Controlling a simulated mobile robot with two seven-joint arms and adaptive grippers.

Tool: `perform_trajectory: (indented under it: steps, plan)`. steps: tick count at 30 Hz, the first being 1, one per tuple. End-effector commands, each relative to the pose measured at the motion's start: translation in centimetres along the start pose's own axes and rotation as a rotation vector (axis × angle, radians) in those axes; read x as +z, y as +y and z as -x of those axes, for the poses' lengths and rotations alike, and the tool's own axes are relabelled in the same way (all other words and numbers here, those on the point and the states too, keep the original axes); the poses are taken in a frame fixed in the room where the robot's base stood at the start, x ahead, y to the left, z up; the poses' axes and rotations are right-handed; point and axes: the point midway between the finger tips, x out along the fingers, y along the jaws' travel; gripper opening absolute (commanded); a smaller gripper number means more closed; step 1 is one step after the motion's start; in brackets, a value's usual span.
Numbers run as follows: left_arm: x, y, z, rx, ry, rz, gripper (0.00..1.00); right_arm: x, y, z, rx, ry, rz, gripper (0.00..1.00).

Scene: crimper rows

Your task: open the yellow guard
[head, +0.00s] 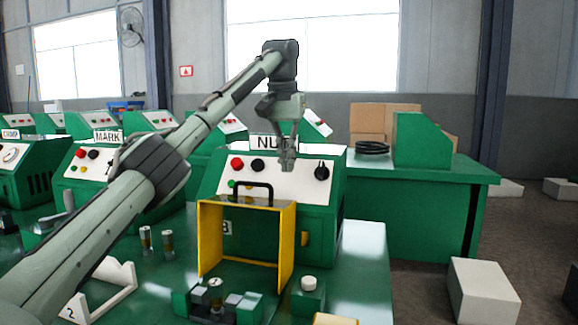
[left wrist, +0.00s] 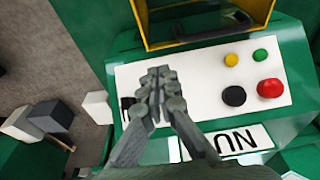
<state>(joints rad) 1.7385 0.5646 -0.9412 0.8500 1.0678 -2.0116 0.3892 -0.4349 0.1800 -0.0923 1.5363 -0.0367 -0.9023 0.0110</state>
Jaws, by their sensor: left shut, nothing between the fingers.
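The yellow guard (head: 286,240) stands upright at the front of the green crimper (head: 323,222), with a black handle (head: 253,187) along its top. My left gripper (head: 288,165) points down, shut and empty, above and to the right of the handle, apart from it, in front of the white control panel. In the left wrist view the shut fingers (left wrist: 161,82) are over the panel beside a dark knob they partly cover. Part of the guard's yellow frame (left wrist: 215,38) shows at the top there. My right gripper is not in view.
The panel carries a red button (head: 237,163) and a black button (head: 257,165). A small machine part with a white cap (head: 309,283) stands right of the guard. A white block (head: 482,290) lies on the floor at right. More green crimpers stand at left.

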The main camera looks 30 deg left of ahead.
Motion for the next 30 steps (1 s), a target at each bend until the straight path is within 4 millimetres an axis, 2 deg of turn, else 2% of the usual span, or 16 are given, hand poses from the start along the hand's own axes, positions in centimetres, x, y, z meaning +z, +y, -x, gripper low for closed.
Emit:
perform_trajectory:
  steps: [1, 6, 12, 17, 23, 29, 30]
  plan:
    - [0.1, 0.0, -1.2, 0.001, -0.005, -0.001, 0.00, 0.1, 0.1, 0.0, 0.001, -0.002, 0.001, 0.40]
    - [0.0, 0.1, -4.4, 0.001, -0.003, -0.003, 0.00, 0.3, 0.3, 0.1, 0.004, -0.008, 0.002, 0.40]
    - [0.0, -0.1, -6.9, -0.001, 0.000, 0.000, 0.00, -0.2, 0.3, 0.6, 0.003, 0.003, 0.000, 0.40]
    - [0.0, 0.0, -7.8, -0.001, 0.001, -0.001, 0.00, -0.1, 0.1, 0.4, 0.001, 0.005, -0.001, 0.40]
    - [0.0, 0.0, -7.9, 0.000, 0.001, -0.001, 0.00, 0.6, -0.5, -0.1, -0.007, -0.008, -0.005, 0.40]
    - [-0.1, 0.0, -8.0, 0.000, 0.010, -0.002, 0.00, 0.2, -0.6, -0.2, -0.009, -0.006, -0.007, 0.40]
    - [-0.1, 0.0, -8.0, 0.000, 0.021, -0.002, 0.00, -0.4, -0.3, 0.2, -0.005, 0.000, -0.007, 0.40]
